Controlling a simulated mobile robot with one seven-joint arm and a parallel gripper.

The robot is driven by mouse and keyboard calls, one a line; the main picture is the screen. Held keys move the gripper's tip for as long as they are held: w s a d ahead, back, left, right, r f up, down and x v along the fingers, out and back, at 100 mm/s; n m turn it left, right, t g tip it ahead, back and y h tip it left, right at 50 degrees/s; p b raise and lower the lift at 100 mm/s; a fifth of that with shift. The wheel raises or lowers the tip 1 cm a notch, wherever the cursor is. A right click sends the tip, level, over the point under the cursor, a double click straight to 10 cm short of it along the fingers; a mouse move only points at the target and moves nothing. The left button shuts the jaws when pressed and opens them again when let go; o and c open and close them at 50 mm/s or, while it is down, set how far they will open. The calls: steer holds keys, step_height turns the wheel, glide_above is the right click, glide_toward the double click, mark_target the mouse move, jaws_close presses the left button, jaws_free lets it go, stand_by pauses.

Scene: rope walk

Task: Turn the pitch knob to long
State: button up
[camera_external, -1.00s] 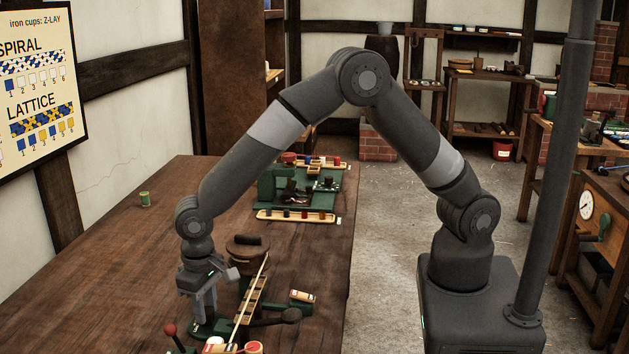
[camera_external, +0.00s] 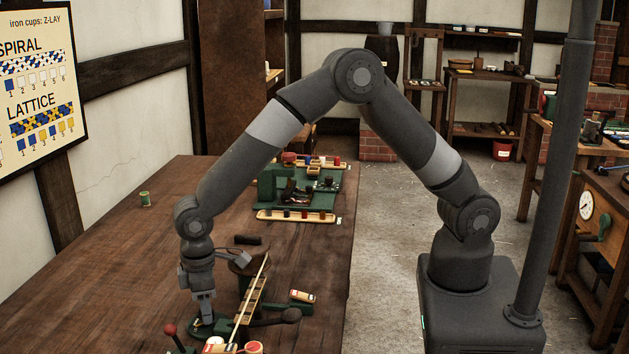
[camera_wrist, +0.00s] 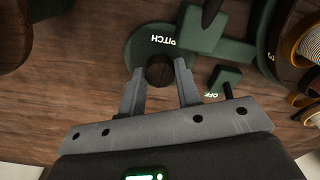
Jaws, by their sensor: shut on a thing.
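The pitch knob (camera_wrist: 160,70) is a dark round knob on a green round plate (camera_wrist: 139,45) lettered PITCH, which is upside down in the wrist view. My gripper (camera_wrist: 160,74) is shut on the knob, with one finger on each side of it. In the outside view my gripper (camera_external: 203,316) points straight down onto the green base (camera_external: 201,331) at the near end of the bench. The fingers hide most of the knob there. I cannot make out the long mark or where the knob points.
A small lever marked OFF (camera_wrist: 224,85) sits close right of my fingers in the wrist view. A red-balled lever (camera_external: 170,329) and a slanted wooden rail (camera_external: 250,300) stand near my gripper.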

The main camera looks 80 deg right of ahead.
stand_by(0.3)
steer(key=o, duration=1)
steer(key=shift+c, duration=0.2)
step_height(320, 180, up, 11)
steer(key=shift+d, duration=0.1)
